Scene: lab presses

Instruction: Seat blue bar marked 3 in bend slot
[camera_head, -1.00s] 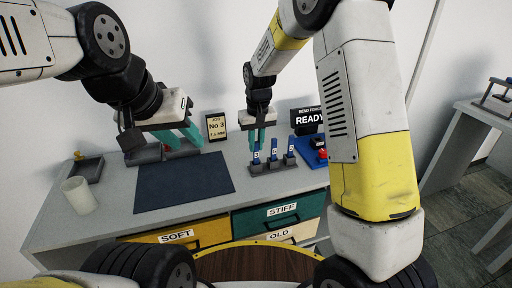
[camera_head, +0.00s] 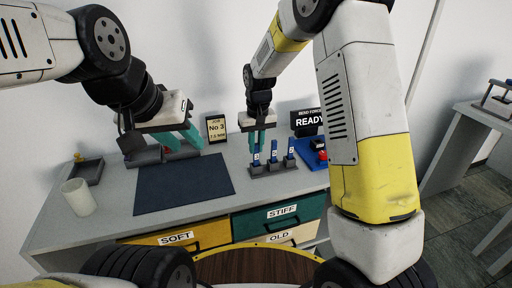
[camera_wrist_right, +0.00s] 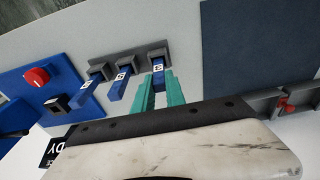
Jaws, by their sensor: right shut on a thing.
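Several upright blue bars stand in grey holders near the right part of the bench. My right gripper (camera_head: 257,140) points down over the leftmost blue bar (camera_head: 257,158) and is shut on its upper part. In the right wrist view the fingers (camera_wrist_right: 158,84) stand on both sides of this bar (camera_wrist_right: 158,68). Its white label looks like a 3, but is small. The bar's foot is still in its holder (camera_head: 258,170). My left gripper (camera_head: 183,138) is open and empty above the back of the bench. I cannot clearly make out the bend slot.
A blue device base (camera_wrist_right: 85,95) with a red button (camera_wrist_right: 37,77) and black block (camera_wrist_right: 57,106) is beside two other bars, the middle bar (camera_head: 274,150) and right bar (camera_head: 290,147). A READY display (camera_head: 308,120) stands behind. The dark mat (camera_head: 185,183) is clear.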

